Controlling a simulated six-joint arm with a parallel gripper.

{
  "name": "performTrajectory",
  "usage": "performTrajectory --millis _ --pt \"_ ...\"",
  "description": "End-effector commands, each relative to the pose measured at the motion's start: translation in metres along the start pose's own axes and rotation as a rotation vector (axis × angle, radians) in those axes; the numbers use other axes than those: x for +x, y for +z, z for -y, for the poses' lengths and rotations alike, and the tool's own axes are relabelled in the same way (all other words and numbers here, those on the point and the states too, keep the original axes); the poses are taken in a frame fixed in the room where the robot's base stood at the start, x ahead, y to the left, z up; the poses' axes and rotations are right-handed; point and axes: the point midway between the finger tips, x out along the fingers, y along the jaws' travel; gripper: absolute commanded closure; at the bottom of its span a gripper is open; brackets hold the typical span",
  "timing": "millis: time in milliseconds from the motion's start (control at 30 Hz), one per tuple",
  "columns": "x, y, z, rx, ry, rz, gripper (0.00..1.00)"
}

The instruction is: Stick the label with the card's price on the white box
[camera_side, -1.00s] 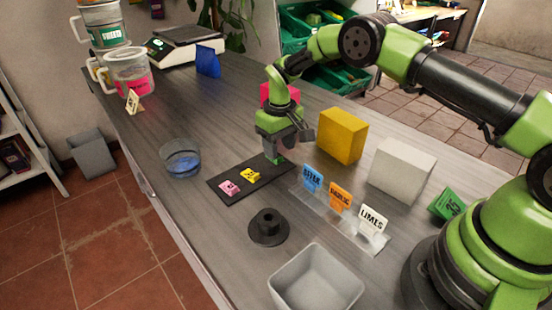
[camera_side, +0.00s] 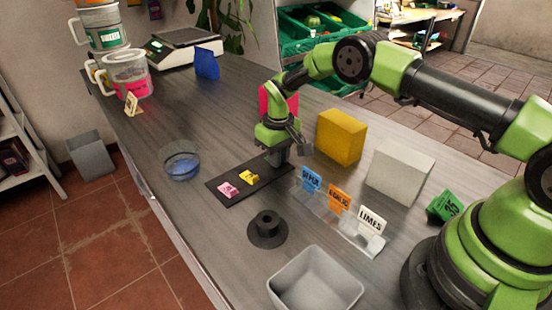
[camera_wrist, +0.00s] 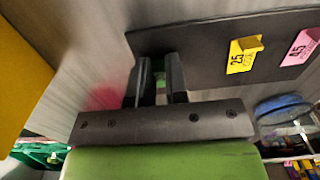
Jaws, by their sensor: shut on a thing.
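The white box (camera_side: 400,172) stands on the counter to the right of my gripper, apart from it. My gripper (camera_side: 279,160) is low over the far right end of the dark label strip (camera_side: 225,197). In the wrist view my gripper (camera_wrist: 160,68) is shut on a small green label (camera_wrist: 161,84), mostly hidden between the fingers. A yellow label (camera_side: 246,178) and a pink label (camera_side: 227,190) lie on the strip; in the wrist view the yellow one reads 25 and the pink one 45. A green card (camera_side: 445,206) stands right of the white box, its writing too small to read.
A yellow box (camera_side: 342,137) and a pink-red box (camera_side: 279,100) stand behind. A clear holder (camera_side: 325,212) with blue, orange and white LIMES cards stands before the white box. A black round stand (camera_side: 267,230), grey bin (camera_side: 315,283) and glass bowl (camera_side: 181,162) are nearby.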

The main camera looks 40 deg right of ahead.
Motion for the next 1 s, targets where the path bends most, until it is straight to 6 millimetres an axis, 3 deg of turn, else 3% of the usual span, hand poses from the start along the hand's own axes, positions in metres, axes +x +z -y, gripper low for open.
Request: performTrajectory --millis 167,400,633,833,1000 --pt "-0.017 -0.001 0.0 0.0 0.0 -0.003 1.0" --pt "-0.067 -0.001 0.0 0.0 0.001 -0.005 1.0" --pt "-0.1 0.003 -0.009 -0.001 0.001 0.0 1.0" --pt "-0.122 0.032 -0.057 -0.013 0.003 0.003 1.0" --pt "-0.141 0.083 -0.106 -0.034 0.003 0.001 1.0"
